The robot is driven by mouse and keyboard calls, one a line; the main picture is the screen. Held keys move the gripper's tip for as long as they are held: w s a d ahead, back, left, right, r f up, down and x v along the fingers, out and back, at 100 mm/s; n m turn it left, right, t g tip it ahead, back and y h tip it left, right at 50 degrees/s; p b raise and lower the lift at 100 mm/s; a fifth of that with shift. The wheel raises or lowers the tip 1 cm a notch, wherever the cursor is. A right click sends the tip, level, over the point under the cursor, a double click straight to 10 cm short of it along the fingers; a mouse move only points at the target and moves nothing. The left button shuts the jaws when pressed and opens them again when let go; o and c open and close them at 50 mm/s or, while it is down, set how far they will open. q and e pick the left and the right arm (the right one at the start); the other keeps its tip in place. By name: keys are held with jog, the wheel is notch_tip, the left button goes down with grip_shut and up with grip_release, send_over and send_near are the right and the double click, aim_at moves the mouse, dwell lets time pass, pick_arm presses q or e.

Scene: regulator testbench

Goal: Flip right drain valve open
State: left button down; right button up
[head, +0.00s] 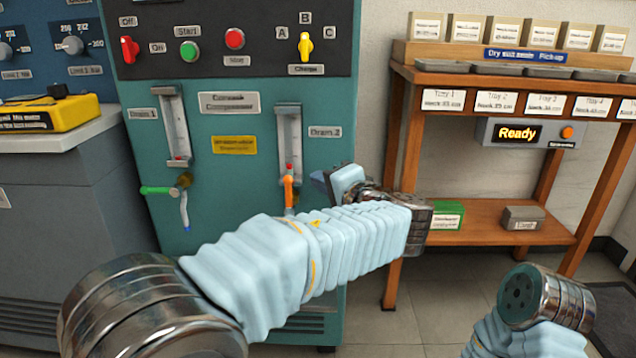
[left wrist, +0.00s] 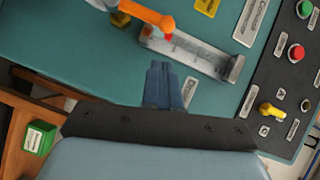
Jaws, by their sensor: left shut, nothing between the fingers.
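The right drain valve has an orange handle (head: 289,192) below the Drain 2 gauge (head: 289,140) on the teal bench. The handle looks roughly upright in the head view. The orange handle also shows in the left wrist view (left wrist: 148,14), at the top, beyond my fingertips. My left gripper (head: 322,182) is just right of the handle in the head view. In the left wrist view its fingers (left wrist: 163,84) are together and empty, with a visible gap to the handle. My left arm hides the lower bench. My right gripper is out of view; only part of that arm shows.
The left drain valve has a green handle (head: 158,190), lying sideways under the Drain 1 gauge (head: 174,125). A yellow selector knob (head: 305,46) and red and green buttons are above. A wooden rack (head: 400,140) stands close on the right. Open floor lies before it.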

pick_arm(q)
jog(key=v, duration=1)
jog(key=shift+p, duration=0.35)
jog(key=shift+f, duration=0.15)
